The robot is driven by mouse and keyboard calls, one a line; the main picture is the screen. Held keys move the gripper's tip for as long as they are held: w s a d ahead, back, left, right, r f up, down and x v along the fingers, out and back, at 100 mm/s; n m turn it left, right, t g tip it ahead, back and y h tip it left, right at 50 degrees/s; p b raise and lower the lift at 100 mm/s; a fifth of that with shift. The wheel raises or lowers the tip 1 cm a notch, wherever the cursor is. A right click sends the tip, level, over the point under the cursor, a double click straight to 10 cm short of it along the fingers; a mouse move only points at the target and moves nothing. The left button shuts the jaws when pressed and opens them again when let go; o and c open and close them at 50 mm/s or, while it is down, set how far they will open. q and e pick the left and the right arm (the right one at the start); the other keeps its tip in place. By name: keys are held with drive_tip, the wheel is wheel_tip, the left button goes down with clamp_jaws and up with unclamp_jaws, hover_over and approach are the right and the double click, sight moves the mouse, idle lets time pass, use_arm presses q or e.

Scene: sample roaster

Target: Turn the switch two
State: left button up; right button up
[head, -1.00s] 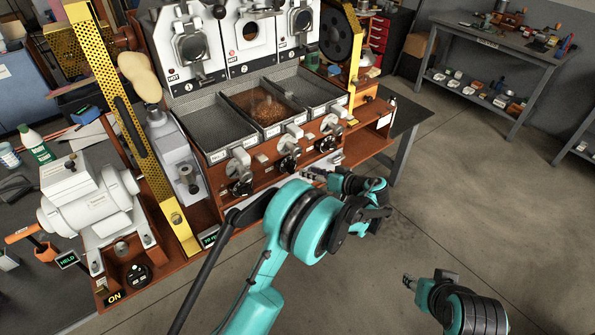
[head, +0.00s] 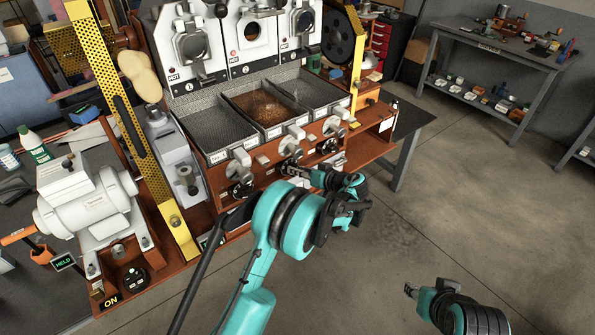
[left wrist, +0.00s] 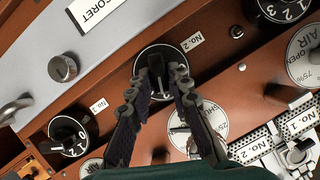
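Switch two is a round black dial with a raised bar handle (left wrist: 155,72), beside a "No. 2" label (left wrist: 192,41) in the left wrist view. My left gripper (left wrist: 155,80) is open, with one dark fingertip on each side of the handle. Gaps show between the fingers and the handle. The dial's numbers are hard to make out. In the head view my left gripper (head: 292,172) is at the middle of the wooden front panel and largely covers this switch. My right gripper (head: 411,291) hangs over the floor at lower right, too small to judge.
A No. 3 dial (left wrist: 68,137) and a No. 1 dial (left wrist: 282,10) flank the switch in the left wrist view. A round percent dial (left wrist: 203,122) lies close below. Mesh cooling trays (head: 214,130) stand above the panel. The floor (head: 440,210) at right is clear.

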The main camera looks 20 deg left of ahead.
use_arm(q)
clamp_jaws()
drive_tip(key=shift+s+a+f+n+t+h+b, duration=0.15)
drive_tip(key=shift+n+t+h+b, duration=0.45)
drive_tip(key=shift+n+t, duration=1.05)
drive_tip(key=shift+s+a+f+n+t+h+b, duration=0.15)
drive_tip(key=shift+n+t+h+b, duration=0.55)
drive_tip(key=shift+n, duration=1.8)
drive_tip(key=shift+s+a+n+t+h+b, duration=0.2)
drive_tip(key=shift+n+t+h+b, duration=0.3)
drive_tip(key=shift+n+t, duration=1.15)
drive_tip(key=shift+s+n+g, duration=0.1)
drive_tip(key=shift+n+g, duration=0.2)
drive_tip(key=shift+n, duration=0.2)
